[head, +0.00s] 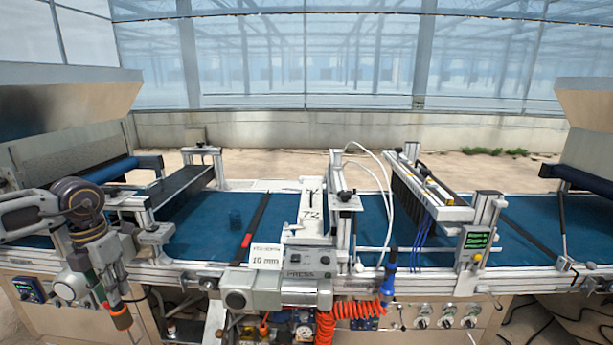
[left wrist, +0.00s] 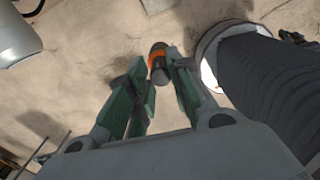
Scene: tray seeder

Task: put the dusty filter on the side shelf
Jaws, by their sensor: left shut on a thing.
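My left gripper (head: 113,297) hangs in front of the machine at the lower left, pointing down. It is shut on a small dark cylinder with an orange band, which I take for the dusty filter (head: 121,319). In the left wrist view the filter (left wrist: 158,63) sits between the tips of the green-padded fingers (left wrist: 155,80), above the sandy floor. Its far end is free. I cannot pick out a side shelf in either view.
The seeder with its blue belt (head: 283,219) spans the scene. A press unit (head: 306,258) stands in the middle, with a coiled orange hose (head: 355,309) below it. A control box (head: 28,290) is on the front panel left of my gripper.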

